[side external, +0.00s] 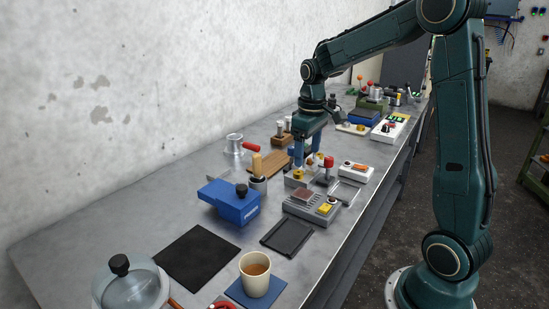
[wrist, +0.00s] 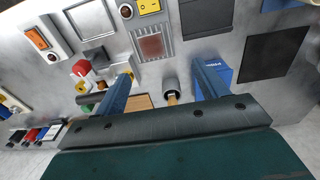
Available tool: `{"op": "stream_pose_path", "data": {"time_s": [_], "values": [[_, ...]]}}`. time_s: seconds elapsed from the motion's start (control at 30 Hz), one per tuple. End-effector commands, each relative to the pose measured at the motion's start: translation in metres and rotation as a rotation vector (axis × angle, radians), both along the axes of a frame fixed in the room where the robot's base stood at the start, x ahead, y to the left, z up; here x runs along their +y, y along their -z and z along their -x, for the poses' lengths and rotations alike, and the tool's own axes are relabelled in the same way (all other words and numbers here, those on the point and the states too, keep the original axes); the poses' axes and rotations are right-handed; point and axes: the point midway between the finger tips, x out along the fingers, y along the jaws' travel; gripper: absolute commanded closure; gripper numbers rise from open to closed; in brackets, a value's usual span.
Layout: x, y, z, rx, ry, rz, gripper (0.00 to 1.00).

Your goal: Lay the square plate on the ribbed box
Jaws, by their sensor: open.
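The ribbed box (side external: 299,210) is grey and stands on the bench near the front edge. It also shows at the top middle of the wrist view (wrist: 171,35). A brown square plate (side external: 303,195) lies flat on its ribbed top, and in the wrist view the plate (wrist: 152,46) sits within the box's outline. My gripper (side external: 306,163) is open, with its blue fingers pointing down behind the box, apart from the plate. In the wrist view nothing is held between the fingertips (wrist: 164,72). Whether the plate is fully seated cannot be told.
A blue box (side external: 232,202) and a wooden-handled tool (side external: 258,176) stand left of my gripper. A red-knobbed device (side external: 328,170) stands close to the fingers. A black tray (side external: 287,237), a black mat (side external: 197,257) and a cup (side external: 255,275) are nearer the camera.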

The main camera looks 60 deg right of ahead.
Motion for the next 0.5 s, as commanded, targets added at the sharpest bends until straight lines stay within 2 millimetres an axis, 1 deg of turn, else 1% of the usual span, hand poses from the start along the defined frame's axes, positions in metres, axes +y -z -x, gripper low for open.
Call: {"op": "stream_pose_path", "data": {"time_s": [0.03,0.2,0.37,0.5], "values": [[0.009,-0.009,0.005,-0.017,-0.003,0.006,0.28],[0.040,-0.035,0.025,-0.077,-0.004,0.024,0.28],[0.068,-0.055,0.049,-0.137,-0.005,0.034,0.28],[0.090,-0.068,0.071,-0.193,-0.005,0.037,0.28]]}}
